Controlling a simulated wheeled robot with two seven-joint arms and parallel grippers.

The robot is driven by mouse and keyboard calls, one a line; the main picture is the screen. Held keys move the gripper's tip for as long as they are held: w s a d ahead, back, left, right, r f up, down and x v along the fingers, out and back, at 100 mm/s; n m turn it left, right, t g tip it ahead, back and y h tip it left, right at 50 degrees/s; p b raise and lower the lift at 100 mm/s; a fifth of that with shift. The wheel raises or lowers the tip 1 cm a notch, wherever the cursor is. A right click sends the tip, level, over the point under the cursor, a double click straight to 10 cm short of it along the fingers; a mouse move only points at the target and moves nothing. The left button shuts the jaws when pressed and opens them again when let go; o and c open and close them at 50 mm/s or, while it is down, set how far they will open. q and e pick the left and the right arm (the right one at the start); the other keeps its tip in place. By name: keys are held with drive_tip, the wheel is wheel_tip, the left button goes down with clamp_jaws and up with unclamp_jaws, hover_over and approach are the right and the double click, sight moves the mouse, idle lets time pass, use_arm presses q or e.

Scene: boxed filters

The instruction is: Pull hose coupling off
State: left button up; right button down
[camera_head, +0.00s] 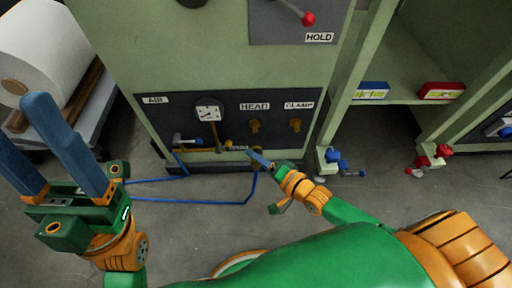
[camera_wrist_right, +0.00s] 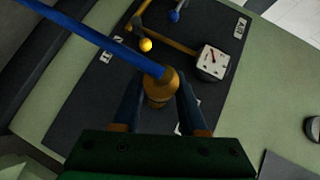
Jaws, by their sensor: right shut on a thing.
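The brass hose coupling (camera_wrist_right: 167,80) is in the right wrist view, at the end of a blue hose (camera_wrist_right: 95,37). My right gripper (camera_wrist_right: 160,92) is shut on the coupling, with a blue finger on each side. More brass shows just below the coupling against the dark panel; I cannot tell whether the two are joined. In the head view my right gripper (camera_head: 262,160) is at the panel's lower edge and hides most of the coupling. My left gripper (camera_head: 20,118) is at the far left, its two blue fingers wide apart and empty.
The dark panel (camera_head: 185,112) carries a gauge (camera_head: 208,112), a blue-handled valve (camera_head: 186,140) and two brass fittings under HEAD and CLAMP. The hose (camera_head: 215,202) runs along the floor. Blue (camera_head: 332,157) and red (camera_head: 443,152) valves stick out at right. A paper roll (camera_head: 45,50) sits upper left.

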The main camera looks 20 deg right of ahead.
drive_tip(key=s+a+p, duration=0.1)
drive_tip(key=s+p, duration=0.1)
drive_tip(key=s, duration=0.4)
drive_tip(key=shift+a, duration=0.35)
